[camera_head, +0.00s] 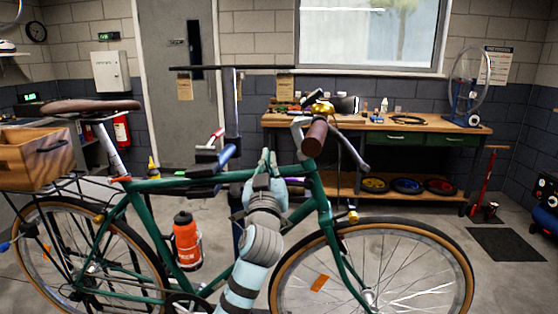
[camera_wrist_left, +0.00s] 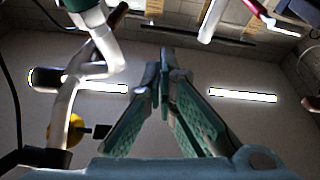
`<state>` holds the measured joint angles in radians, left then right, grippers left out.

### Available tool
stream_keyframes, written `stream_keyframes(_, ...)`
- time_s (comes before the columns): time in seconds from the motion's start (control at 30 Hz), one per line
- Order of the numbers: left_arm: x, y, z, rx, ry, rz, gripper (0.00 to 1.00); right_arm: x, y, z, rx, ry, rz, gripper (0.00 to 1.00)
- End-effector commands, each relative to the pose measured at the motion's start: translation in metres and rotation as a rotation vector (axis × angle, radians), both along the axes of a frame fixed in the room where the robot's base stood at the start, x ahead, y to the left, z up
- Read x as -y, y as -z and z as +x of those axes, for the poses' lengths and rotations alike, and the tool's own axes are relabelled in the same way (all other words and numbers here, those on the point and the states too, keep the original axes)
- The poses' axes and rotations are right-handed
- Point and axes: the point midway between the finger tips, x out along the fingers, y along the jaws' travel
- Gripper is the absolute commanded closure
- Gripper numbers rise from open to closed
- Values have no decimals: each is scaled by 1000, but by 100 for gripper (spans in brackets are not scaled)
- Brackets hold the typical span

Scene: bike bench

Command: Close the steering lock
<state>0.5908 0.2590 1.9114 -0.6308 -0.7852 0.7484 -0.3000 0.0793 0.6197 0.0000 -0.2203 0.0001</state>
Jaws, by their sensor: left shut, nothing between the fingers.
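A green bicycle (camera_head: 327,212) stands side-on, with its front wheel to the right. Its silver handlebar (camera_head: 299,127) has a brown grip (camera_head: 315,139); the bar also shows at the left of the wrist view (camera_wrist_left: 68,100). My left gripper (camera_head: 268,156) points up near the head of the frame, just left of the head tube. In the wrist view its fingertips (camera_wrist_left: 165,54) meet, shut and empty. I cannot make out a steering lock; my gripper and arm cover part of the frame by the head tube. My right gripper is out of view.
A repair stand (camera_head: 231,103) rises behind the frame. An orange bottle (camera_head: 187,240) sits on the frame, and a wooden crate (camera_head: 35,160) is on the rear rack. A workbench (camera_head: 430,128) with tools stands behind. The floor at right is mostly open.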

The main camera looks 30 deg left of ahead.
Motion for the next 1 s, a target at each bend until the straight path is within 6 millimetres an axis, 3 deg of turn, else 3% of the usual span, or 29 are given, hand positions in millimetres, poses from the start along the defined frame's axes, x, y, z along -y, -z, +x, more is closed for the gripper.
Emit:
stream_keyframes(0.03,-1,-20,1,2,5,1,100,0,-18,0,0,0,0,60)
stream_keyframes(0.2,26,4,-31,0,13,-3,100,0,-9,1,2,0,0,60)
stream_keyframes(0.5,55,19,-71,-1,12,-3,100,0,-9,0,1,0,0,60)
stream_keyframes(1.0,57,20,-76,1,9,0,100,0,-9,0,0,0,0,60)
